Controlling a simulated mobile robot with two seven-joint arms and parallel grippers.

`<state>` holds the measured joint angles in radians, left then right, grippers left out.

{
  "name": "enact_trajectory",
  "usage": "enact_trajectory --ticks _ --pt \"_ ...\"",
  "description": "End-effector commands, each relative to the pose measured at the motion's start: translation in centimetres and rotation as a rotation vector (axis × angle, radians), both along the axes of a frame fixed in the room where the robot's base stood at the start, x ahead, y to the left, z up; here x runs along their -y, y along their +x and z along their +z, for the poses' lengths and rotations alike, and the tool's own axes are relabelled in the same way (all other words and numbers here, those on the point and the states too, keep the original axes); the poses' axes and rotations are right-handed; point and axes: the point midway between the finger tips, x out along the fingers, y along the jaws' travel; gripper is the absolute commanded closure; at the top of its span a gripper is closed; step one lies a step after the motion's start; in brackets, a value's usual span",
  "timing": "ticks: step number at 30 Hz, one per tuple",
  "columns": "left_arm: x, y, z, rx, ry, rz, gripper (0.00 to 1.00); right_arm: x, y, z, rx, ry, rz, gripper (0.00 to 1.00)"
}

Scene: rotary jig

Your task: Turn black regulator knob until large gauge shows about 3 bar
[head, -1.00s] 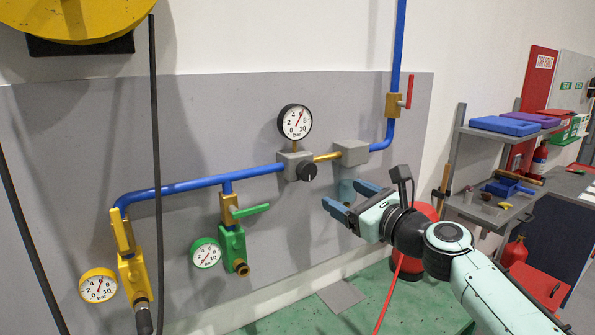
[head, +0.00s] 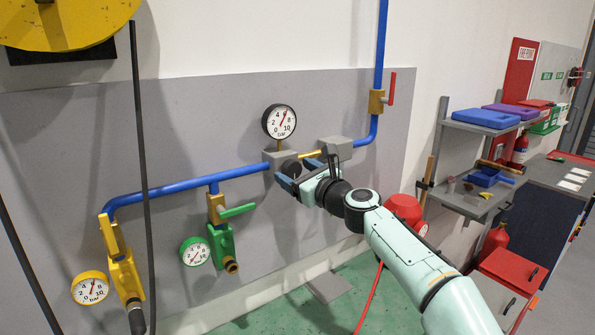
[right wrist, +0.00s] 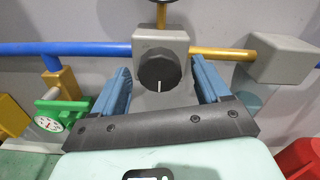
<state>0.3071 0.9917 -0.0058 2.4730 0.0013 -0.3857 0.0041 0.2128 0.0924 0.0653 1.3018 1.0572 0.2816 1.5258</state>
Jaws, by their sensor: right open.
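The black regulator knob (head: 290,168) sits on the front of a grey block (head: 276,157) on the pipe. In the right wrist view the knob (right wrist: 159,73) shows a white mark pointing down. The large white gauge (head: 279,122) is above it, its needle pointing up and slightly right, between 4 and 8. My right gripper (head: 300,171) is open at the knob. In the right wrist view its blue fingers (right wrist: 163,85) stand to either side of the knob, with gaps. Whether they reach its depth I cannot tell. My left gripper is not in view.
A grey box (head: 336,147) is on the pipe right of the regulator. A red-handled valve (head: 379,100) is above it. Green (head: 220,240) and yellow (head: 124,275) valves with small gauges are at lower left. A black hose (head: 140,130) hangs in front.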

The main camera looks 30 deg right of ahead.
Motion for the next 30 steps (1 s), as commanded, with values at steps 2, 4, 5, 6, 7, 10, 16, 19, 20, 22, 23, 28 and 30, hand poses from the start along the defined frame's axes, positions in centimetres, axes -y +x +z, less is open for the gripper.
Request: enact_trajectory --ticks 2,4,5,6,7,10,16,19,20,22,23,28,30 --pt "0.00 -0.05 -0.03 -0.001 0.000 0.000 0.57 -0.01 0.05 -0.05 0.000 0.000 0.000 0.25" --pt "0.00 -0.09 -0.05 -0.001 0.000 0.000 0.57 0.00 0.03 -0.09 -0.001 0.000 0.000 0.25" --pt "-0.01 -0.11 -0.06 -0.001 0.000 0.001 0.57 -0.01 0.02 -0.10 -0.001 0.000 0.000 0.25" --pt "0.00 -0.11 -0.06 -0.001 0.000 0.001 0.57 -0.01 0.01 -0.11 -0.001 0.000 0.000 0.25" --pt "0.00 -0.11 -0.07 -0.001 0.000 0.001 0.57 -0.01 0.01 -0.11 -0.001 0.000 0.000 0.28" --pt "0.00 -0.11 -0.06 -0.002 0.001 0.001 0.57 0.00 0.00 -0.11 -0.001 0.000 0.000 0.60" --pt "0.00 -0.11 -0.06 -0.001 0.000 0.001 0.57 0.00 0.00 -0.11 -0.001 -0.002 0.000 0.81" --pt "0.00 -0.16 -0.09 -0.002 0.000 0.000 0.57 0.00 -0.01 -0.11 0.000 -0.010 0.000 0.81" --pt "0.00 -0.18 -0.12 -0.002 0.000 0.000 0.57 0.00 -0.01 -0.11 0.000 -0.015 0.000 0.81" --pt "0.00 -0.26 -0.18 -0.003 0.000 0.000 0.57 0.00 -0.01 -0.12 0.002 -0.033 0.000 0.81" --pt "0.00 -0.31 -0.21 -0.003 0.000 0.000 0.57 0.00 -0.01 -0.12 0.002 -0.043 0.000 0.81" --pt "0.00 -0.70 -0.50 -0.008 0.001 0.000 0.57 -0.02 -0.01 -0.17 0.009 -0.133 0.001 0.81" --pt "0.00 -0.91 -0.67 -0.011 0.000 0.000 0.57 -0.01 -0.02 -0.19 0.013 -0.186 0.001 0.81"
